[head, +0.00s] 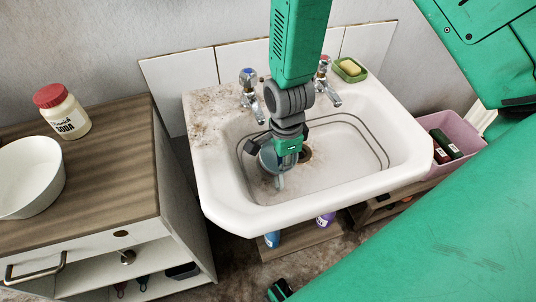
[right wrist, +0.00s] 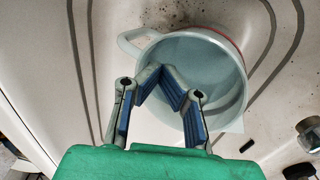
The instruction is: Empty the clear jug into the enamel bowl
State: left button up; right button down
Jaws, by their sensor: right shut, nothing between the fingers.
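The clear jug (head: 267,160) stands in the basin of the white sink (head: 235,218), partly hidden by my right gripper (head: 284,153). In the right wrist view the jug (right wrist: 205,62) looks pale blue, with its handle at the upper left and a pointed spout at the lower right. My right gripper (right wrist: 161,72) is shut and empty, its fingertips in front of the jug in that view. Whether they touch it, I cannot tell. The white enamel bowl (head: 30,180) is on the wooden cabinet top at the left, cut by the picture edge. My left gripper is not identifiable.
A soda jar with a red lid (head: 62,112) stands behind the bowl. Two taps (head: 251,92) and a green soap dish (head: 350,69) are along the sink's back edge. A pink crate (head: 455,140) is at the right. Bottles stand below the sink.

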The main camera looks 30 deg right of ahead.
jog(key=shift+s+a, duration=0.2)
jog(key=shift+s, duration=0.55)
jog(key=shift+p, duration=0.3)
notch_tip(320, 180, up, 10)
jog(key=p, duration=1)
jog(key=shift+w, duration=0.3)
jog(key=shift+d, duration=0.1)
